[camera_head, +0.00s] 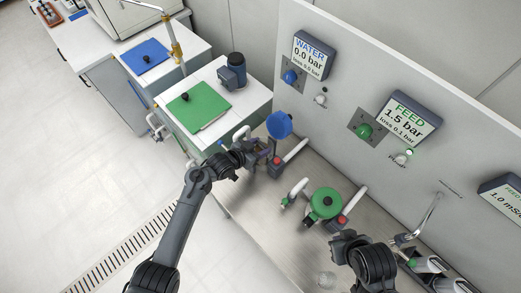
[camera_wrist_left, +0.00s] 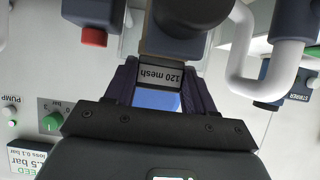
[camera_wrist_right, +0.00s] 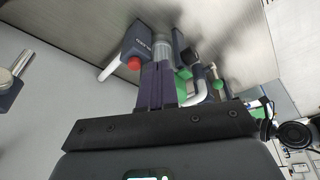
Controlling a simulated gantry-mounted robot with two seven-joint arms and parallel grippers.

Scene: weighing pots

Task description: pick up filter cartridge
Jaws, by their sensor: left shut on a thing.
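The filter piece, a grey body with a white "120 mesh" label (camera_wrist_left: 160,76), sits between the fingers of my left gripper (camera_wrist_left: 160,92) in the left wrist view. The gripper is shut on it. In the head view my left gripper (camera_head: 262,153) is at the pipework below the blue round handle (camera_head: 279,124), and the held piece is too small to make out there. Whether it is free of the dark housing (camera_wrist_left: 187,22) cannot be told. My right gripper (camera_wrist_right: 157,88) is shut, its fingers side by side; a grey cylinder (camera_wrist_right: 161,42) shows beyond them.
A green round-topped fitting (camera_head: 325,203) with white pipes stands between my arms. The panel carries a WATER display (camera_head: 311,56) and a FEED display (camera_head: 408,118). A green mat (camera_head: 199,106) and a dark motor-like unit (camera_head: 233,73) are on the white bench at the left.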

